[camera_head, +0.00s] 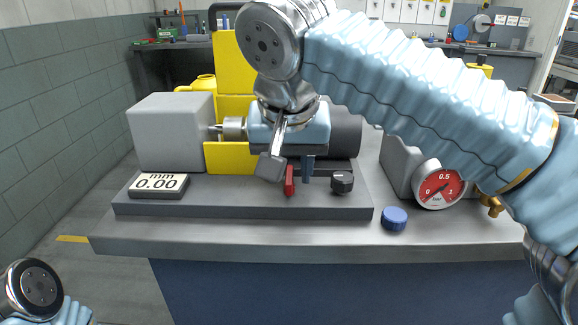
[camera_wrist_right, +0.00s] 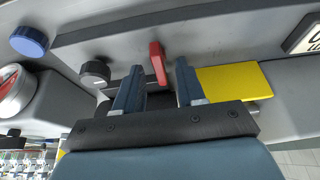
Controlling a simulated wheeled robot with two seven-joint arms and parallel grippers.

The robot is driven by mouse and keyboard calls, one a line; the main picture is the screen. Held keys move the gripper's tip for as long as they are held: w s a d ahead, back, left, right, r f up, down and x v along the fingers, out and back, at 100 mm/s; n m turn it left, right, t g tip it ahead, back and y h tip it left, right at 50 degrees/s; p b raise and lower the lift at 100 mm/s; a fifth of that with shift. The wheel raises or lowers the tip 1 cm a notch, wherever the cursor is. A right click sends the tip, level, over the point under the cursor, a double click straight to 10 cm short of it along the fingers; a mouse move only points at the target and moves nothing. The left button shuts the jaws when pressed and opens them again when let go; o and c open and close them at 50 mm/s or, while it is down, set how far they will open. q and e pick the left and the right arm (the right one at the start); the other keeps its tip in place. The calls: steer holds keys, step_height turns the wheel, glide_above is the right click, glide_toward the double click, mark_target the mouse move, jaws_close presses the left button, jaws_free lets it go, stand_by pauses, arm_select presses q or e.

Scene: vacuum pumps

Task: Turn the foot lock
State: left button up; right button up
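A small red lever (camera_head: 290,181), which I take to be the foot lock, stands on the front of the dark grey base plate (camera_head: 230,203). It also shows in the right wrist view (camera_wrist_right: 158,64). My right gripper (camera_head: 291,168) points down just behind and above the lever. In the right wrist view its two fingers (camera_wrist_right: 159,74) are apart, with the lever in line with the gap nearer the right finger. I cannot tell whether they touch it. A grey block hides part of the fingers in the head view. Only a left arm joint shows at bottom left, not its gripper.
A black knob (camera_head: 342,181) is close to the right of the lever. A blue cap (camera_head: 394,218) and a red dial gauge (camera_head: 440,188) sit further right. Yellow parts are behind.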

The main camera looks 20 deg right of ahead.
steer(key=shift+v, duration=0.95)
steer(key=shift+v, duration=2.95)
